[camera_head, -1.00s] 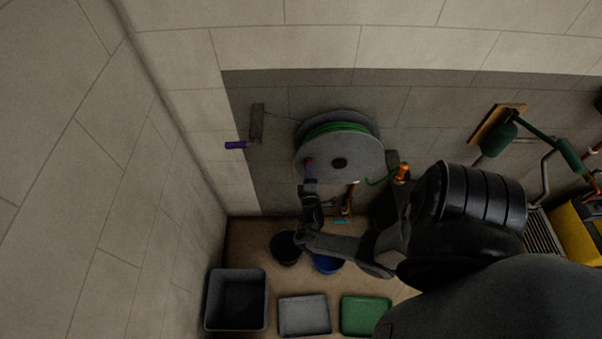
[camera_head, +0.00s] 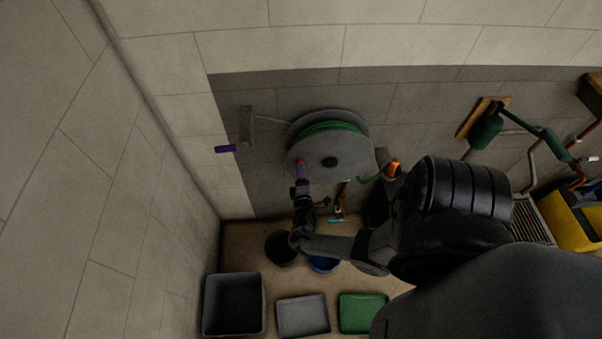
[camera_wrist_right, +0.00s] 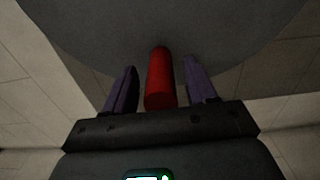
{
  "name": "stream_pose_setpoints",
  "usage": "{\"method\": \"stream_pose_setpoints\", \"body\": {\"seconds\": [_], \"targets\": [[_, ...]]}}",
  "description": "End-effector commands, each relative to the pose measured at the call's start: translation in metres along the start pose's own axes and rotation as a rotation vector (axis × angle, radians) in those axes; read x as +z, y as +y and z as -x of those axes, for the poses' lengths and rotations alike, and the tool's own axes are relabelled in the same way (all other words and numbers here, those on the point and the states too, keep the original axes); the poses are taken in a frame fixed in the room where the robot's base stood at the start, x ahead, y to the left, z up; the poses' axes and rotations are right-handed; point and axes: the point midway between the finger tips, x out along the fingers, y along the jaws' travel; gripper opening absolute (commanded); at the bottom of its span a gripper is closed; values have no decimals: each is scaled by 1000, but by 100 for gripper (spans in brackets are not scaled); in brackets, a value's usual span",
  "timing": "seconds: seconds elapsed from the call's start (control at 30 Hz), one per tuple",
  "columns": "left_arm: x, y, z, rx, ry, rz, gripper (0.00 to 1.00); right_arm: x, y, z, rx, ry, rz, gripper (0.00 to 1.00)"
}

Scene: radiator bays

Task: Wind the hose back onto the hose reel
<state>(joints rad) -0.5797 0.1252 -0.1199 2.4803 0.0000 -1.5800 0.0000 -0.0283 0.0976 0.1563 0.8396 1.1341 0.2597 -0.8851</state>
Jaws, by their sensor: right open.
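The hose reel (camera_head: 345,160) is a grey drum mounted by the wall, with green hose (camera_head: 325,127) wound between its discs. A length of hose hangs at its right side, near an orange nozzle (camera_head: 393,166). A red handle (camera_wrist_right: 160,78) sticks out from the reel's front disc; in the head view it shows left of the hub (camera_head: 300,162). My right gripper (camera_head: 301,172) is at this handle. In the right wrist view its purple fingers (camera_wrist_right: 160,88) stand on both sides of the handle, with gaps visible. My left gripper is out of view.
A grey tool with a purple grip (camera_head: 226,149) is on the wall left of the reel. Below are a dark bucket (camera_head: 281,247), a blue bucket (camera_head: 322,265), a black bin (camera_head: 207,305), a grey tray (camera_head: 302,315) and a green tray (camera_head: 362,312). Green pipework (camera_head: 487,131) is at the right.

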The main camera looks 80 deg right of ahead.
Motion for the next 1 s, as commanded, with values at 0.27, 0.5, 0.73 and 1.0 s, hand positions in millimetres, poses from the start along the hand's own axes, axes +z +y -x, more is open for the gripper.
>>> {"method": "stream_pose_setpoints", "body": {"seconds": [0.27, 0.5, 0.73, 1.0], "targets": [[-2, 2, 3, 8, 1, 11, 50, 0, -1, 43, -4, 0, 0, 57], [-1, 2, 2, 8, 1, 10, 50, 0, -1, 81, -4, 1, 0, 57], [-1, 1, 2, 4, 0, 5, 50, 0, -1, 100, -3, -1, 0, 57], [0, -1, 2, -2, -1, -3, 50, 0, 0, 103, -1, 0, 0, 57]]}}
